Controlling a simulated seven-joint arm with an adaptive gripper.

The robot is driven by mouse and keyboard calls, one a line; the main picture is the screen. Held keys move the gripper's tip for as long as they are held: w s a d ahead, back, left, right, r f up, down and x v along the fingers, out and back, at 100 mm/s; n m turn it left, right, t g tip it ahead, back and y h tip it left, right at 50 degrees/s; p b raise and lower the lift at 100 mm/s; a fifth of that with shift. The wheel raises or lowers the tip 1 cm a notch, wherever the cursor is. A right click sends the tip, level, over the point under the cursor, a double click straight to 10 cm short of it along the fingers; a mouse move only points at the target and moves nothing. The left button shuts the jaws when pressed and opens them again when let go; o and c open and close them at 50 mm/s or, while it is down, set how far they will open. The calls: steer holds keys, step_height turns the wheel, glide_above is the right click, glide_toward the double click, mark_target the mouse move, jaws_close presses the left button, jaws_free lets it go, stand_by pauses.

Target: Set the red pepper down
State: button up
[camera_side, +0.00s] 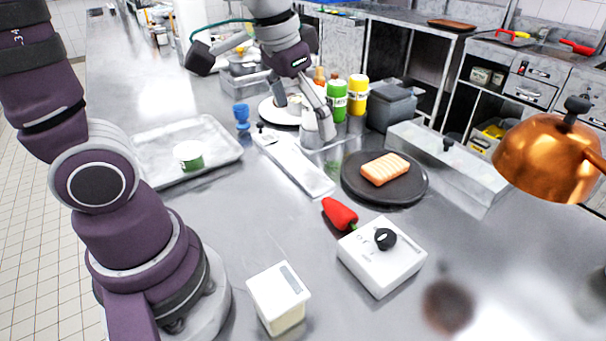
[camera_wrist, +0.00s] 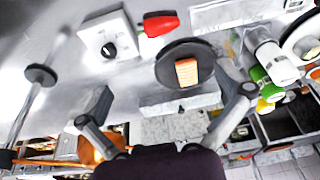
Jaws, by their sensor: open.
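The red pepper (camera_side: 338,213) lies on its side on the steel counter, between the white box with a black knob (camera_side: 379,262) and the dark round plate (camera_side: 418,192). Its stem end is close to the box; I cannot tell whether they touch. In the wrist view the pepper (camera_wrist: 160,24) is near the top, beyond my gripper's fingers. My gripper (camera_wrist: 172,92) is open with nothing between its fingers, well apart from the pepper.
A salmon-coloured slab (camera_side: 385,169) lies on the plate. A copper lamp (camera_side: 545,160) hangs at the right. Green (camera_side: 337,100) and yellow (camera_side: 357,95) bottles stand behind. A tray (camera_side: 150,150) and white tub (camera_side: 278,297) are at left.

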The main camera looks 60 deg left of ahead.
steer(key=s+t, duration=0.2)
steer(key=s, duration=0.4)
steer(key=shift+d, duration=0.15)
steer(key=shift+s, duration=0.1)
